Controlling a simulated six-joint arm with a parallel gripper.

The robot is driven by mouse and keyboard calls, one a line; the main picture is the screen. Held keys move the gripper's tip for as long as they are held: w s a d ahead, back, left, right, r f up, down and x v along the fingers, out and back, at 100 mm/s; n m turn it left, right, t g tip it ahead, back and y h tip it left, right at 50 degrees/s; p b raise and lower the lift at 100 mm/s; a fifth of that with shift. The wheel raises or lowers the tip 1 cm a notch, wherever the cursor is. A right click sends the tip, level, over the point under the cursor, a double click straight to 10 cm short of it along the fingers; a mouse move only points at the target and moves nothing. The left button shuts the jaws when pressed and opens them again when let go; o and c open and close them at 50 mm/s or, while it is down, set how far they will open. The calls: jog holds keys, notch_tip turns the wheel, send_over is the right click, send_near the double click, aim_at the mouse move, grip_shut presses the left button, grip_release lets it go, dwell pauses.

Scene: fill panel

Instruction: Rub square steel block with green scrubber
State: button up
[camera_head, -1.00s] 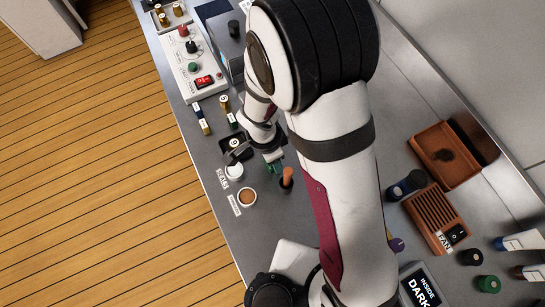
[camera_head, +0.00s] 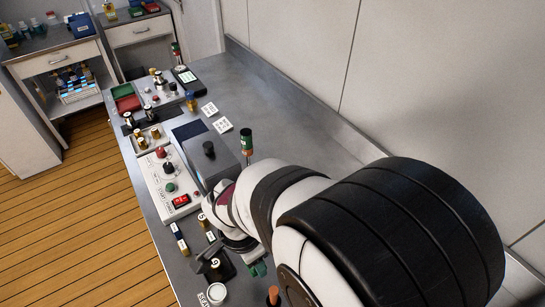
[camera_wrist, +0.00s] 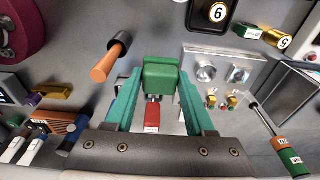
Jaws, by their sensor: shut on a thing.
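My gripper (camera_wrist: 161,72) has teal fingers shut on a green block, seemingly the green scrubber (camera_wrist: 162,78), in the wrist view. A red and white piece (camera_wrist: 152,115) shows just below the scrubber between the fingers. Two shiny steel pieces, one (camera_wrist: 204,70) on the left and one (camera_wrist: 238,74) on the right, sit on a pale plate to the right of the gripper. I cannot tell for sure which is the square steel block. In the head view my gripper (camera_head: 258,270) is small at the lower middle, partly hidden by my arm.
An orange-handled tool (camera_wrist: 105,62) stands left of the gripper. A black block marked 6 (camera_wrist: 217,13) is at the top right. A labelled cylinder (camera_wrist: 287,150) is at the lower right. In the head view a switch panel (camera_head: 158,190) and grey box (camera_head: 208,158) stand behind the gripper.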

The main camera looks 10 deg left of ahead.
jog(key=shift+c, duration=0.8)
jog(key=w+a+r, duration=0.1)
jog(key=w+a, duration=1)
jog(key=w, duration=0.2)
jog(key=shift+s+f, duration=0.1)
jog(key=shift+f, duration=3.3)
jog(key=shift+w+d+f, duration=0.3)
jog(key=shift+w+f, duration=0.1)
jog(key=shift+f, duration=0.2)
grip_shut()
jog(key=shift+w+d, duration=1.6)
jog(key=shift+s+a, duration=1.85)
jog(key=shift+s+a+r, duration=0.1)
jog(key=shift+a, duration=0.05)
notch_tip(320, 180, up, 8)
